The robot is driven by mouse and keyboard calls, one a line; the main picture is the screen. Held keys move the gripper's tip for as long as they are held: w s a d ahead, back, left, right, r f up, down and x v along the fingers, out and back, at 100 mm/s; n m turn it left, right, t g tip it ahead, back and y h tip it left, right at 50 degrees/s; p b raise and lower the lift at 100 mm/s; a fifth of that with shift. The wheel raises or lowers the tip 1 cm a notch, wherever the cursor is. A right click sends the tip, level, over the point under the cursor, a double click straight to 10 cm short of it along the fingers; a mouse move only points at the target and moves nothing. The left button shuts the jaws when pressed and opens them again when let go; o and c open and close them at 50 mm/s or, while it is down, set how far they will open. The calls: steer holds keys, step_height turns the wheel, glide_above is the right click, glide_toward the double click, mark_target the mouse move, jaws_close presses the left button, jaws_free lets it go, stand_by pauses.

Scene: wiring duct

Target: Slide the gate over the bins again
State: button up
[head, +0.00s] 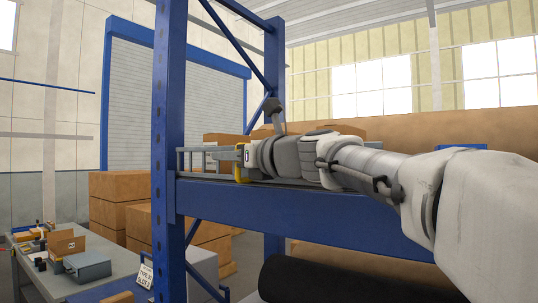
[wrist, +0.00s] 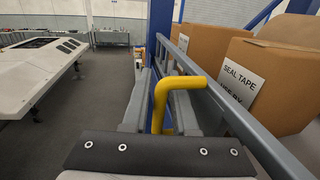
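The gate is a grey railed frame. Its bars (head: 198,161) show above the blue shelf beam in the head view. In the wrist view a long grey rail of the gate (wrist: 232,112) runs along the right side. A bent yellow handle (wrist: 178,100) stands in front of my wrist camera. My gripper (wrist: 165,112) is at this handle, with a grey finger to either side of it. I cannot tell whether the fingers press on it. In the head view my gripper (head: 243,163) is at the shelf front, and my arm hides the gate to its right. The bins are not clearly seen.
A blue rack post (head: 168,130) stands left of my gripper; the blue beam (head: 300,212) runs below my arm. Cardboard boxes (wrist: 275,85), one labelled "SEAL TAPE", stand behind the rail. A workbench (head: 85,262) is at lower left. The floor aisle (wrist: 95,95) is clear.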

jaws_close()
stand_by(1.4)
